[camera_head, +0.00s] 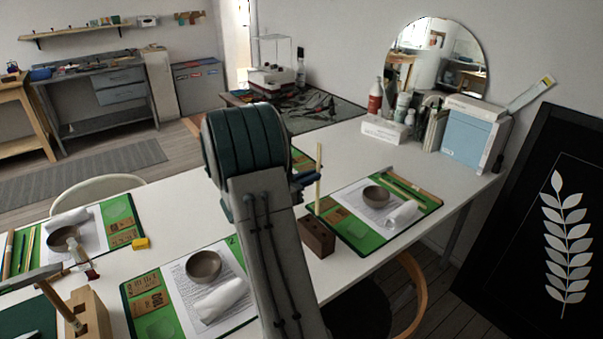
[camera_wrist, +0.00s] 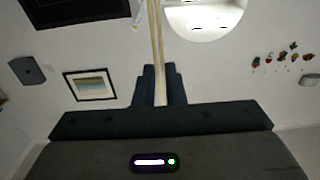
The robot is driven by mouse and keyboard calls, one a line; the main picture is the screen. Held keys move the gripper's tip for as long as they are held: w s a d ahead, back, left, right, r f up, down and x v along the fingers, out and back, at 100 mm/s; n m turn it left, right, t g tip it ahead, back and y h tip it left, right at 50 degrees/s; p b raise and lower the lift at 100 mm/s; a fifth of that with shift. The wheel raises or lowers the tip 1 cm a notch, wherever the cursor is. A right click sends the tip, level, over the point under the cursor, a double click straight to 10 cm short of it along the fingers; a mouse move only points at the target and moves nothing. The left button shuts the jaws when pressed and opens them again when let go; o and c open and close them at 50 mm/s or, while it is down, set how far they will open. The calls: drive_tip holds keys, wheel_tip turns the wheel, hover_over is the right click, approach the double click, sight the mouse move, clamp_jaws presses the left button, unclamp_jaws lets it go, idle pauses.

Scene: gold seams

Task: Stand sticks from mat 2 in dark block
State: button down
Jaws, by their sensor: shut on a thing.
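My gripper (camera_wrist: 160,88) is shut on a pale stick (camera_wrist: 156,45). In the head view the stick (camera_head: 318,178) stands upright beside my arm, its lower end close to the top of the dark block (camera_head: 319,239). I cannot tell whether that end is in a hole or just above.
Mat 2 bears a bowl (camera_head: 203,266) and a white roll (camera_head: 221,298). The right mat (camera_head: 367,239) has a bowl (camera_head: 376,196), a roll (camera_head: 402,214) and sticks (camera_head: 405,188). A light wooden block (camera_head: 93,314) holds tools at lower left.

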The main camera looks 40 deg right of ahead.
sight(317, 188)
drive_tip(key=shift+f+b, duration=1.35)
drive_tip(key=shift+f, duration=0.45)
drive_tip(key=shift+s+f+b, duration=0.1)
drive_tip(key=shift+f+b, duration=0.4)
drive_tip(key=shift+f, duration=0.2)
drive_tip(key=shift+r, duration=0.2)
drive_tip(key=shift+r+p, duration=0.8)
drive_tip(key=shift+r, duration=0.05)
drive_tip(key=shift+a+f+p, duration=0.15)
drive_tip(key=shift+f+p, duration=0.2)
drive_tip(key=shift+p, duration=0.05)
drive_tip(key=shift+f+b, duration=2.45)
drive_tip(key=shift+f, duration=1.1)
